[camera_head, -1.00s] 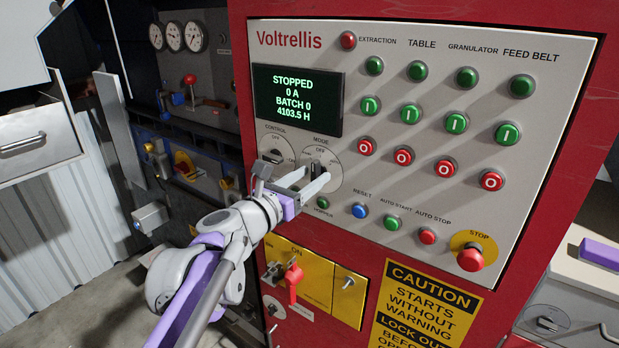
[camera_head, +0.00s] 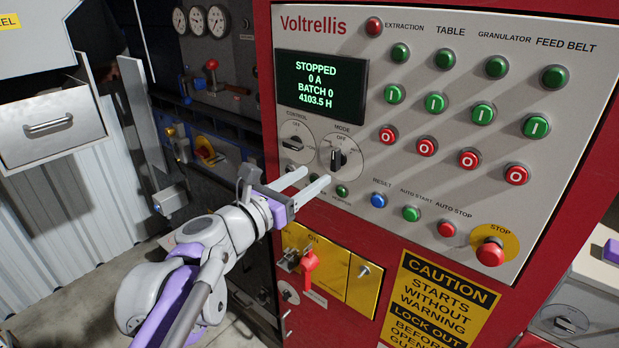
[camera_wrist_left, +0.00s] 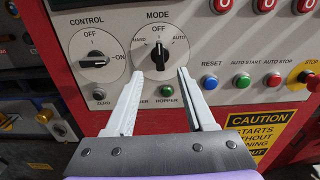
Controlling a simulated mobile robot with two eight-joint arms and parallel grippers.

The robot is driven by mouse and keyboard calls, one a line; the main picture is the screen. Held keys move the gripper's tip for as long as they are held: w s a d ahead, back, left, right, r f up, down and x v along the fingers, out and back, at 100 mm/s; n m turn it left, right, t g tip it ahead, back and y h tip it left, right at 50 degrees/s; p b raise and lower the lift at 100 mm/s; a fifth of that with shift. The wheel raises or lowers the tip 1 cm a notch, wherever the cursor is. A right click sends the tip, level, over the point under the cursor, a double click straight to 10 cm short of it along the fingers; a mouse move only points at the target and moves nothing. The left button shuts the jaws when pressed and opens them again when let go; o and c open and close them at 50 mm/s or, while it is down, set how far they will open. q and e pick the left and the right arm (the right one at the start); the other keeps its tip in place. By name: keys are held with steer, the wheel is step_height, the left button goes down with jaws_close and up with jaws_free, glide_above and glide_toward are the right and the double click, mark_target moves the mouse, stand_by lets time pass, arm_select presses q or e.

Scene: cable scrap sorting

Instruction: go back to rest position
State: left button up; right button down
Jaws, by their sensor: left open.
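My left gripper (camera_head: 306,181) is open and empty in front of the control panel (camera_head: 430,160), just below the black MODE knob (camera_head: 338,159). In the left wrist view, its two fingers (camera_wrist_left: 158,88) stand apart, with the MODE knob (camera_wrist_left: 159,56) beyond and between them, clear of both. The MODE knob points about straight up, near OFF. The CONTROL knob (camera_wrist_left: 94,59) is to its left and its pointer lies sideways toward ON. My right gripper is in neither view.
The display (camera_head: 321,87) reads STOPPED, 0 A, BATCH 0. A red STOP button (camera_head: 490,252) sits at the panel's lower right. A yellow plate with a red padlock-like piece (camera_head: 309,262) is below my gripper. A grey drawer (camera_head: 50,125) is at left.

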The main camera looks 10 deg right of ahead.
arm_select(q)
steer(key=s+a+f+m+g+y, duration=0.2)
steer(key=s+a+f+m+y, duration=0.2)
steer(key=s+a+f+m, duration=0.4)
steer(key=s+a+f+m+g+y, duration=0.1)
steer(key=s+a+f+m+y, duration=0.4)
steer(key=s+a+f+m, duration=0.3)
steer(key=s+a+f+m+g+y, duration=0.2)
steer(key=s+a+f+m+y, duration=0.3)
steer(key=s+a+f+m, duration=0.4)
steer(key=a+f+m, duration=0.1)
steer(key=a+f, duration=0.4)
steer(key=f, duration=0.4)
steer(key=shift+f+g, duration=0.25)
steer(key=shift+g, duration=0.05)
